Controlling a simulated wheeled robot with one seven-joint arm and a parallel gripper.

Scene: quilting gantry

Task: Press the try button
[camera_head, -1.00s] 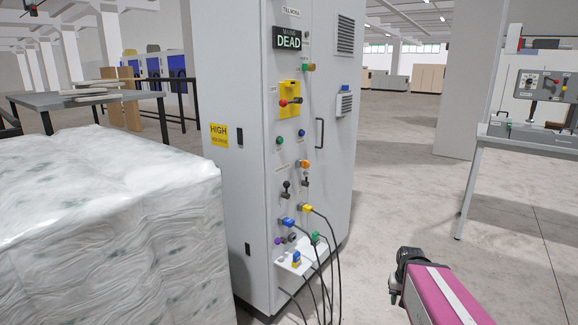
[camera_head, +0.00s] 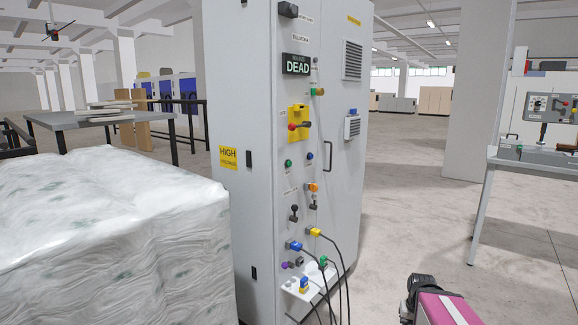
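A tall grey cabinet (camera_head: 239,210) stands in the middle, its front carrying a dark display (camera_head: 296,64) that reads DEAD. Below it are a yellow plate with a red-ended switch (camera_head: 298,124), a green button (camera_head: 288,163) and a blue button (camera_head: 309,156). Their small labels are too small to read, so I cannot tell which control is the try button. The dark end of my pink arm, which I take as my gripper (camera_head: 418,286), shows at the bottom right, well apart from the cabinet. Its fingers cannot be made out.
A plastic-wrapped bale (camera_head: 110,235) stands close to the cabinet's left side. Blue and yellow plugs with black cables (camera_head: 340,262) hang at the cabinet's lower front, by a small white shelf (camera_head: 292,288). A bench with a control box (camera_head: 545,108) stands at right. Floor between is clear.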

